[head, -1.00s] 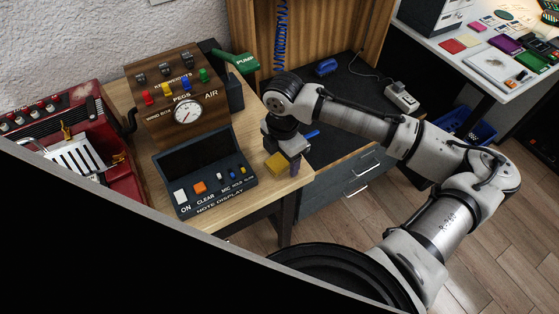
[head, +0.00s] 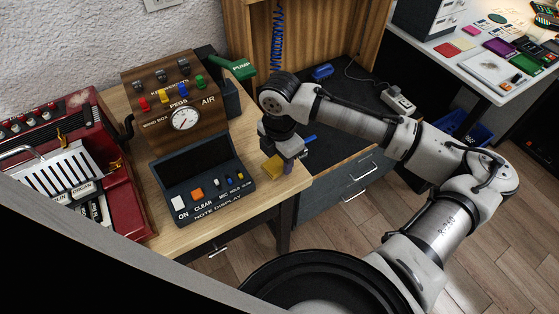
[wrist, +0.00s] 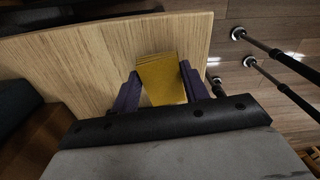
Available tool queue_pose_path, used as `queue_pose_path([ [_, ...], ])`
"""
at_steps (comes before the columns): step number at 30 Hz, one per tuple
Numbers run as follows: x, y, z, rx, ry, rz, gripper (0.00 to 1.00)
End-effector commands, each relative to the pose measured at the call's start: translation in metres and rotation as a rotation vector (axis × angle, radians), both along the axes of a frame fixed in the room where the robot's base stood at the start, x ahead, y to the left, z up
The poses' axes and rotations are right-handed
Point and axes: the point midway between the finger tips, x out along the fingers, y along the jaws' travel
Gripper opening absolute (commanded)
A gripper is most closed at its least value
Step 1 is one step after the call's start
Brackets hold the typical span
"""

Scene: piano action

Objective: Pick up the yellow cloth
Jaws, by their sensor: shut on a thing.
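The yellow cloth (head: 272,166) is a small folded block at the right front corner of the wooden table, beside the note display box. In the wrist view the cloth (wrist: 163,80) sits between the two purple fingers of my gripper (wrist: 160,88), over the pale wood tabletop. My gripper (head: 279,166) points down and is shut on the cloth. Part of the cloth is hidden behind a finger in the head view. I cannot tell whether the cloth touches the tabletop.
The note display box (head: 205,182) stands left of the cloth, with the wooden air gauge panel (head: 175,110) behind it. A red machine (head: 80,160) is at the left. A dark-topped drawer cabinet (head: 345,115) adjoins on the right. The table's front edge is close.

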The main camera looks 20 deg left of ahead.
Motion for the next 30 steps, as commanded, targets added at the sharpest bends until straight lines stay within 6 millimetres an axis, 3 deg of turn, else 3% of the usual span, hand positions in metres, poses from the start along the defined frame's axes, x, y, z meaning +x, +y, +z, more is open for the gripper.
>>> queue_pose_path([
  [5,0.0,0.001,0.038,0.002,-0.004,0.001,0.23],
  [12,0.001,0.001,0.111,0.001,-0.004,0.002,0.23],
  [18,0.0,0.0,0.157,0.001,-0.003,0.002,0.23],
  [24,0.0,0.0,0.181,0.0,-0.001,0.002,0.23],
  [30,0.0,0.0,0.187,-0.001,0.0,0.001,0.23],
])
